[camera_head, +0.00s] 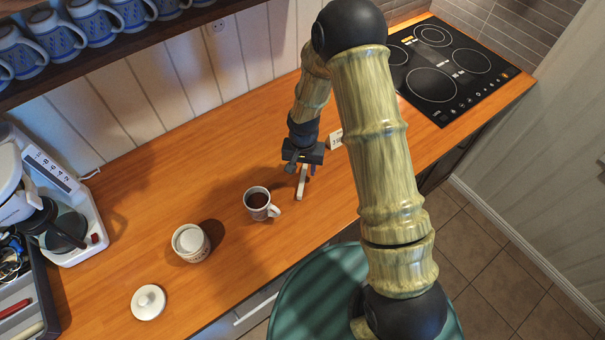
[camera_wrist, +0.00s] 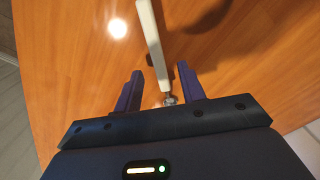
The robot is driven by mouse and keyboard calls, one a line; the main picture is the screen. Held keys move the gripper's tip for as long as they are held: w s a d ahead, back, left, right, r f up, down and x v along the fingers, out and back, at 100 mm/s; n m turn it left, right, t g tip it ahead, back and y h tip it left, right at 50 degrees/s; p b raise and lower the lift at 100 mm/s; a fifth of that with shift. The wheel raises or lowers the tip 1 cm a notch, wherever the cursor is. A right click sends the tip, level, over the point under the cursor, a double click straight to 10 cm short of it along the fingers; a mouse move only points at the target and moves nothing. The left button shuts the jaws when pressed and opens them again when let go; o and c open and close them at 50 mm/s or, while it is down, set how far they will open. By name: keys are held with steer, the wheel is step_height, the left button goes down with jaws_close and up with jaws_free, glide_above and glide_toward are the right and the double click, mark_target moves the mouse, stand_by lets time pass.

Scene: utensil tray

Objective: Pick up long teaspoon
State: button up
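The long teaspoon has a pale whitish handle and shows in the wrist view (camera_wrist: 151,40), running from the top edge down between my fingers. A small metallic part of it shows near the gripper body. In the head view, its pale handle (camera_head: 302,184) sticks out below my gripper (camera_head: 302,169), over the counter right of the mug. In the wrist view, my gripper (camera_wrist: 160,68) is open, with one dark blue finger on each side of the handle and a visible gap to each. The rest of the spoon is hidden by the gripper.
A mug of dark liquid (camera_head: 258,202) stands left of the gripper. A white jar (camera_head: 190,243) and its lid (camera_head: 149,302) are farther left on the wooden counter (camera_head: 160,185). A coffee maker (camera_head: 62,195) and utensil tray (camera_head: 22,292) are far left; a cooktop (camera_head: 440,72) is upper right.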

steer(key=shift+f, duration=1)
jaws_close()
